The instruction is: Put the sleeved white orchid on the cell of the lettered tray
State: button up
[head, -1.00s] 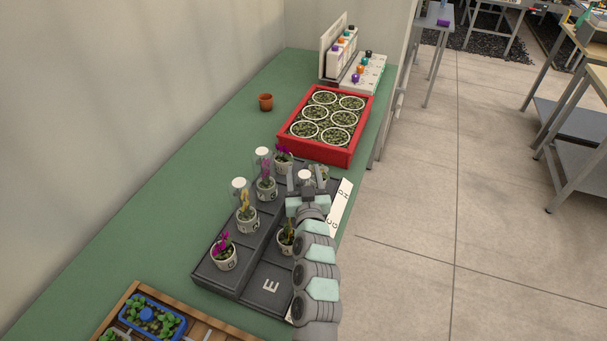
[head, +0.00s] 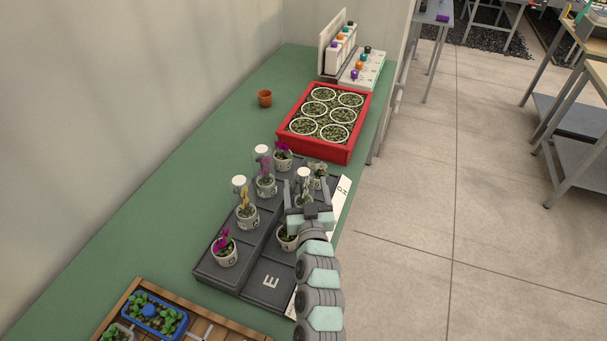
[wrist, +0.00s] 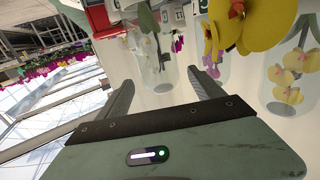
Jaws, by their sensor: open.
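The dark grey lettered tray (head: 262,293) has two rows of cells; its bare front-right cell shows a white E. The sleeved white orchid (head: 304,184) stands in the right row, in a clear sleeve with a white top. My gripper (head: 306,189) is open, with one finger on each side of this sleeve in the head view. In the wrist view a clear sleeve (wrist: 158,66) with a green stem shows beyond and between the fingertips. I cannot tell whether the fingers touch it. My gripper partly hides the orchid's pot.
Sleeved yellow (head: 247,211) and purple (head: 266,182) orchids and unsleeved magenta ones (head: 224,250) fill the left row. A yellow-flowered pot (head: 287,238) stands close beside my wrist. A red crate (head: 317,151) lies behind the tray. Green bench at left is clear around a terracotta pot (head: 265,98).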

jog(key=s, duration=0.5)
jog(key=shift+s+d, duration=0.2)
jog(key=shift+s, duration=0.1)
